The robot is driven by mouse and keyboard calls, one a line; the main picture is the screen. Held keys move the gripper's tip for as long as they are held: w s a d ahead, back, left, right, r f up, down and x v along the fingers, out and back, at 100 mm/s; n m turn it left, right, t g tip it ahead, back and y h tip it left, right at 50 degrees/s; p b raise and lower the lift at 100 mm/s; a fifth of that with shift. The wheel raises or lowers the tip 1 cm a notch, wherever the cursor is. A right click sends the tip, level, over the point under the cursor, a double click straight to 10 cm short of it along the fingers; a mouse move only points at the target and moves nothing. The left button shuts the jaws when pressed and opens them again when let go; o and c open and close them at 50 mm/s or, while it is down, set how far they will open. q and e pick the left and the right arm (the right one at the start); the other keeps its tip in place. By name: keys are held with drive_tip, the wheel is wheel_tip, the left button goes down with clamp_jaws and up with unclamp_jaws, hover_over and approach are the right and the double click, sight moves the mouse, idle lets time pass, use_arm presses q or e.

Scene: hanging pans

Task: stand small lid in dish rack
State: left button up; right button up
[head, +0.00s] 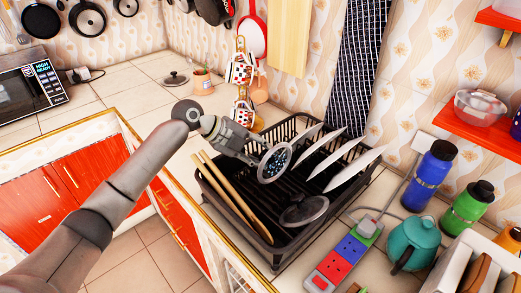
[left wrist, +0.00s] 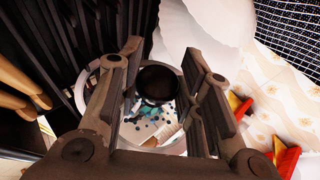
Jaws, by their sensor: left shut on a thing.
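My left gripper (head: 258,150) reaches in from the left over the dish rack and is shut on a small lid (head: 275,163). The lid is a glass disc with a pale rim, tilted close to upright. In the left wrist view the gripper (left wrist: 160,75) has its fingers on either side of the lid's dark knob (left wrist: 158,84); the glass (left wrist: 150,132) shows behind it. The black dish rack (head: 230,213) stands on the counter, with the lid over its middle. Whether the lid touches the rack is not clear. My right gripper is not in view.
White plates (head: 352,168) stand at the rack's back right. Another lid (head: 303,210) lies in its front right, and wooden utensils (head: 228,185) lean at its left. A third lid (head: 175,79) lies on the counter. A power strip (head: 345,255) and teapot (head: 414,243) are right.

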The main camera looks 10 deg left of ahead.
use_arm(q)
wheel_tip(320, 180, down, 2)
drive_tip(key=shift+f+b, duration=0.2)
drive_tip(key=shift+b, duration=0.35)
drive_tip(key=shift+f+b, duration=0.35)
drive_tip(key=shift+f, duration=0.05)
drive_tip(key=shift+f+b, duration=0.55)
drive_tip(key=shift+f, duration=0.1)
drive_tip(key=shift+f+b, duration=1.2)
drive_tip(key=shift+f, duration=0.3)
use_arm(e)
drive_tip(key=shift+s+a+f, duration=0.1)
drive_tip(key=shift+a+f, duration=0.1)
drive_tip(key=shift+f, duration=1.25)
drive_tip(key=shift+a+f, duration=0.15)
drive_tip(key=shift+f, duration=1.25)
use_arm(q)
drive_tip(key=o, duration=1.3)
drive_tip(key=shift+d+f, duration=0.1)
drive_tip(key=shift+f, duration=0.05)
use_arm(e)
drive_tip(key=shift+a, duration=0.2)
use_arm(q)
drive_tip(key=shift+s, duration=0.1)
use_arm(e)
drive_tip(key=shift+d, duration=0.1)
